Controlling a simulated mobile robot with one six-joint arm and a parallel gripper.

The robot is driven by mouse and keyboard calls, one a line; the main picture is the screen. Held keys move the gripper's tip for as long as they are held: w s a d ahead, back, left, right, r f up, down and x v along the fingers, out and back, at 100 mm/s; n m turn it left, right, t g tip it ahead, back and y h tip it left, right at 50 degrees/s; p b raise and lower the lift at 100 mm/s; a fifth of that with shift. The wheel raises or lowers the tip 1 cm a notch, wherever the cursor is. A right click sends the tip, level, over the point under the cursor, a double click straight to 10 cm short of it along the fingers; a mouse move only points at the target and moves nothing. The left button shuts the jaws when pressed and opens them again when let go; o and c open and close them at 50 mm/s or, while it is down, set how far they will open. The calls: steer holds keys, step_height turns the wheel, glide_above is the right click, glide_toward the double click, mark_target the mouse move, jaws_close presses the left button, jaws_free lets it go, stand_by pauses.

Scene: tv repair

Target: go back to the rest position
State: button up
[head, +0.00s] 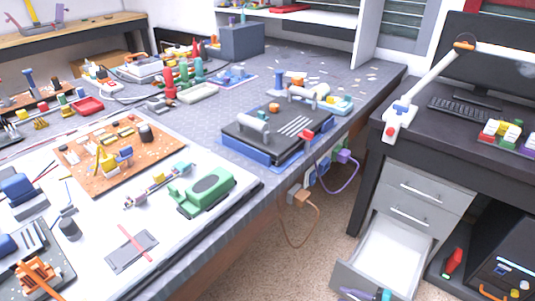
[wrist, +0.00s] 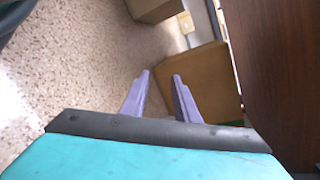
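My gripper (wrist: 161,75) shows in the wrist view as two purple fingers with a clear gap between them and nothing held. Its teal body fills the bottom of that view. In the head view, the purple fingers and teal body of my gripper (head: 345,291) show at the bottom edge, overlapping the front of the open drawer (head: 395,246). The rest of the arm is out of that view. I cannot tell how far the gripper is from the drawer.
The long workbench (head: 215,143) on the left holds boards, tools and parts. A dark desk (head: 405,143) with drawers stands at the right. The wrist view shows speckled floor (wrist: 75,75), a brown box (wrist: 210,85) and a dark brown panel (wrist: 280,70) at the right.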

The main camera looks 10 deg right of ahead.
steer(key=a+r+n+g+y+p, duration=0.1)
steer(key=a+r+n+g+p, duration=0.25)
steer(key=a, duration=0.55)
steer(key=a+r+n+g+p, duration=0.25)
steer(key=a+g+p, duration=0.25)
steer(key=a, duration=0.4)
steer(key=s+a+r+n+g+h+p, duration=0.3)
steer(key=s+a+n+g+h+p, duration=0.1)
steer(key=s+p, duration=0.15)
steer(key=s+a+r+n+g+h+p, duration=0.3)
steer(key=s+a+g+h+p, duration=0.15)
steer(key=s, duration=0.25)
steer(key=d+f+n+t+h+p, duration=0.1)
steer(key=d+t+h, duration=0.1)
steer(key=d+h, duration=0.2)
steer(key=w+d, duration=0.1)
steer(key=d, duration=0.2)
steer(key=shift+d+h, duration=0.35)
steer(key=shift+d, duration=0.05)
steer(key=shift+d, duration=0.1)
